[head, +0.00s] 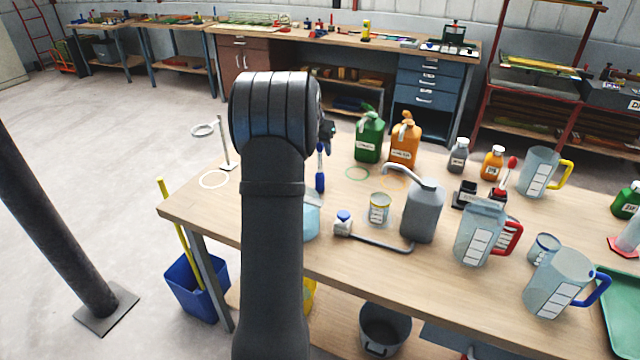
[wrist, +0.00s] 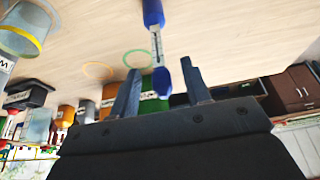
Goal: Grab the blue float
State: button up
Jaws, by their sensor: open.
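The blue float (head: 320,181) stands upright on the wooden table, just right of my arm in the head view. It has a thick blue lower part, a thin scaled stem and a blue top. In the wrist view the blue float (wrist: 157,45) appears upside down, with its scaled stem and blue end between the fingers in the picture. My gripper (wrist: 160,70) is open, with one finger on each side of the blue end. I see no clear contact and cannot tell the exact depth gap. In the head view my arm hides most of the gripper.
A green jug (head: 369,138) and an orange jug (head: 404,142) stand behind the float to the right. A ring stand (head: 225,145) is at the left.

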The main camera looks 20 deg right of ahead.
aim_at(320, 173)
jog(key=x, duration=0.3)
jog(key=shift+f, duration=0.4)
grip_shut()
jog(key=shift+r, duration=0.1)
